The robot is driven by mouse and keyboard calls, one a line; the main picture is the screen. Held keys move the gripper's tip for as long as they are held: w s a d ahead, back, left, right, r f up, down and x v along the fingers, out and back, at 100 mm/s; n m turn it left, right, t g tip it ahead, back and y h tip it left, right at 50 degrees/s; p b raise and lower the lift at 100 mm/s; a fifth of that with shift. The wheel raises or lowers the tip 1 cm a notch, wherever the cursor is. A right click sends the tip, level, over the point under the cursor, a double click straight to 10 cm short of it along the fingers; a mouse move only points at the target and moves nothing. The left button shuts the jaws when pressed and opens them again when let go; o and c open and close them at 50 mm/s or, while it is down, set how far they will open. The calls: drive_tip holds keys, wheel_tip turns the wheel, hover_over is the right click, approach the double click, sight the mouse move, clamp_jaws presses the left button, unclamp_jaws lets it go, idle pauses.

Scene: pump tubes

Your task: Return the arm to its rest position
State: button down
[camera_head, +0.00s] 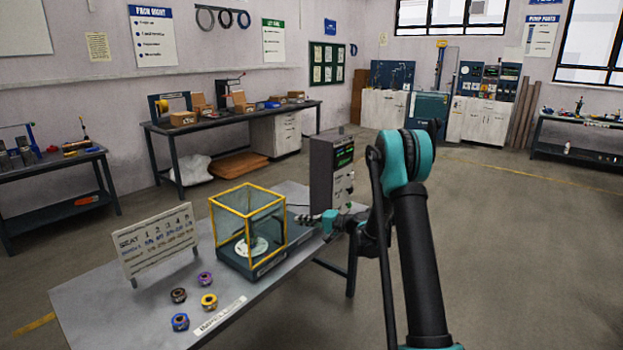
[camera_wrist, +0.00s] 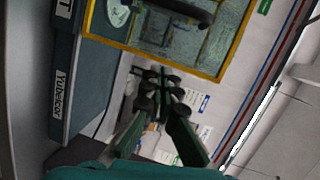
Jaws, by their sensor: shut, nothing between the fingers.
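My arm reaches forward from the right side of the head view and bends down at a teal joint. My gripper (camera_head: 308,218) points left, just right of a yellow-framed clear box (camera_head: 248,230) over the grey table. In the wrist view my gripper (camera_wrist: 160,92) shows its dark green fingers drawn together, with nothing between them. The yellow frame of the box also shows at the top of the wrist view (camera_wrist: 150,52). A white disc (camera_head: 252,246) lies inside the box. Whether my gripper touches the box cannot be told.
A dark control unit (camera_head: 330,172) stands behind my gripper on the table (camera_head: 110,305). Several coloured rings, one of them purple (camera_head: 205,278), lie in front of a white seat sign (camera_head: 157,241). Workbenches line the walls. The floor (camera_head: 520,260) right of my arm is clear.

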drive_tip(key=s+d+r+n+g+h, duration=0.1)
drive_tip(key=s+d+h, duration=0.35)
drive_tip(key=s, duration=0.55)
drive_tip(key=s+d+r+n+g+h, duration=0.1)
drive_tip(key=s+d+r+h, duration=0.3)
drive_tip(key=s, duration=0.6)
drive_tip(key=s+d+f+n+h, duration=0.1)
drive_tip(key=s+d+f+h, duration=0.2)
drive_tip(key=s+d, duration=0.5)
drive_tip(key=s+d+f+h, duration=0.3)
drive_tip(key=s+d, duration=0.5)
drive_tip(key=s, duration=0.7)
drive_tip(key=shift+f+n, duration=0.4)
drive_tip(key=shift+f, duration=0.25)
